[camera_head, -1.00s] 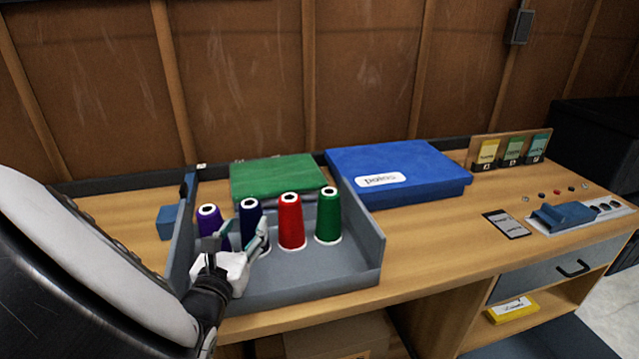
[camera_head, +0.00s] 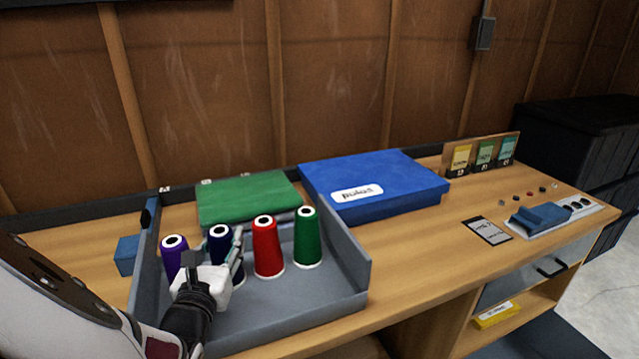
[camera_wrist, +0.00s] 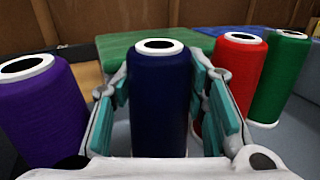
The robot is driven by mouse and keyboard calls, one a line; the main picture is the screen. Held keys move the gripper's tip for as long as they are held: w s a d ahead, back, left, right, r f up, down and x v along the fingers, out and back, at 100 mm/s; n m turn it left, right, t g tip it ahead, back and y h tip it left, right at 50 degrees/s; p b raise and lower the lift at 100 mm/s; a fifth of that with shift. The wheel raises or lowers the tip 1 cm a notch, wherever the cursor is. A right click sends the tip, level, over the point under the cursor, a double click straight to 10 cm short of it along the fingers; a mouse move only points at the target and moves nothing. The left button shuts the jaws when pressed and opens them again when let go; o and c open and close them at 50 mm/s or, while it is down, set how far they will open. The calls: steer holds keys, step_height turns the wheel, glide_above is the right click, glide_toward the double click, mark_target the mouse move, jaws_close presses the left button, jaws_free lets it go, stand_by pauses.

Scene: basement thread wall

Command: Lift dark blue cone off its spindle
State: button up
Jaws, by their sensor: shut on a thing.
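The dark blue cone (camera_head: 221,240) stands upright in the grey tray (camera_head: 290,305), second from the left in a row of cones. It also fills the middle of the wrist view (camera_wrist: 160,100), with its white-rimmed top hole facing up. My gripper (camera_head: 226,262) is around the cone from the front, one teal-padded finger on each side. In the wrist view my gripper (camera_wrist: 163,105) is shut on the cone's body. The spindle is hidden inside the cone, and the cone's base is hidden behind my gripper.
A purple cone (camera_head: 173,258) stands close on the left, a red cone (camera_head: 267,247) close on the right, and a green cone (camera_head: 307,238) beyond it. The tray's side walls rise at both ends. A green box (camera_head: 250,197) and a blue box (camera_head: 375,185) lie behind.

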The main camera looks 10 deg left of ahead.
steer(key=shift+r, duration=0.15)
step_height(320, 180, up, 10)
steer(key=p, duration=0.7)
step_height(320, 180, up, 4)
steer(key=p, duration=0.2)
steer(key=shift+p, duration=0.3)
